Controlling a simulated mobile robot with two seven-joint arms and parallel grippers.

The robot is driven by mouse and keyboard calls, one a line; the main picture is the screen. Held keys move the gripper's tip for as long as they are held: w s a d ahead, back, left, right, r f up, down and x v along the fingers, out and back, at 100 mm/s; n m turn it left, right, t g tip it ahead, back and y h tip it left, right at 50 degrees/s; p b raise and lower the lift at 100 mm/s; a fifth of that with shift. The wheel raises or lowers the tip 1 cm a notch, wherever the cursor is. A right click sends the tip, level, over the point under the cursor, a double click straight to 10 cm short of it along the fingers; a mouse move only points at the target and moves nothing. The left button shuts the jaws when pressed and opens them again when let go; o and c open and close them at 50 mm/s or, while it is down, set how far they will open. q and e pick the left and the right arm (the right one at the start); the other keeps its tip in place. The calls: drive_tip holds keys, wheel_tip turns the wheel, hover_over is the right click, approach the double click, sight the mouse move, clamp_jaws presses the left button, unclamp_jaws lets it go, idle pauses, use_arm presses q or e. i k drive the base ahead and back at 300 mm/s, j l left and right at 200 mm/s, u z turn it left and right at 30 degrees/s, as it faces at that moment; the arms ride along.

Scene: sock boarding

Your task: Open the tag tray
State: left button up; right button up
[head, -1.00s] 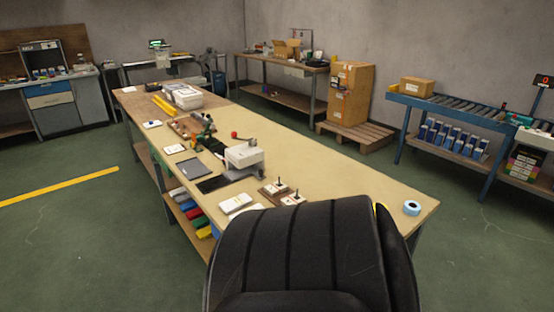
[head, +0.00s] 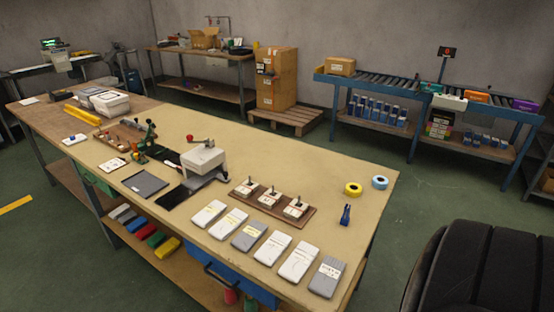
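Neither of my grippers is in view. I cannot tell for sure which thing is the tag tray. A blue drawer front (head: 255,285) with a dark handle (head: 222,278) shows under the near edge of the long workbench (head: 330,165), and it looks shut. A green drawer front (head: 92,180) sits under the bench's left part. On the bench top, a wooden board (head: 258,206) carries small stacks of tags or cards on upright pegs. A white box (head: 110,104) stands at the bench's far left.
A large black ribbed shape (head: 480,275) fills the lower right corner. Several flat white and grey packs (head: 272,247) lie along the bench's near edge. A hand press (head: 204,158) stands mid-bench. Yellow tape (head: 353,188) and blue tape (head: 380,183) lie near the right end.

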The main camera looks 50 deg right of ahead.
sight(196, 181)
drive_tip(key=i+z, duration=0.2)
drive_tip(key=z, duration=0.25)
drive_tip(key=i+j+z, duration=0.15)
drive_tip(key=z, duration=0.25)
drive_tip(key=i+j+z, duration=0.1)
drive_tip(key=j+z, duration=0.15)
drive_tip(key=z, duration=0.2)
drive_tip(key=i+j+z, duration=0.15)
drive_tip(key=z, duration=0.3)
